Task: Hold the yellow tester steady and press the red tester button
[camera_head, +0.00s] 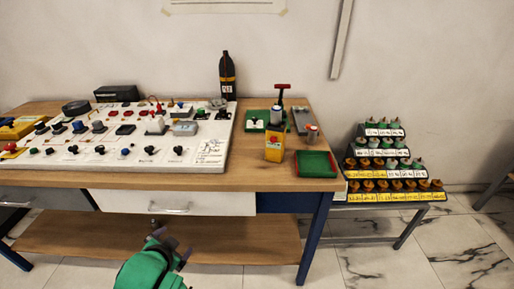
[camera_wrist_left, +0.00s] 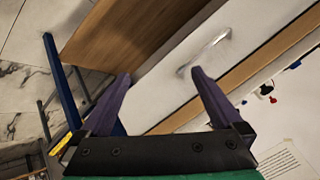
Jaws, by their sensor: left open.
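The yellow tester (camera_head: 274,149) stands upright near the right end of the wooden table, with a red part, seemingly its button (camera_head: 275,138), near its top. My left gripper (camera_head: 171,243) is in front of the table, low in the head view, well apart from the tester to its lower left. In the left wrist view its purple fingers (camera_wrist_left: 161,76) are spread with nothing between them, facing the white drawer front. The tester is not seen in the wrist view. My right gripper is out of view.
A white panel with several knobs (camera_head: 207,158) fills the table's left. The drawer (camera_head: 172,203) has a protruding handle. A stepped rack (camera_head: 387,172) stands at right.

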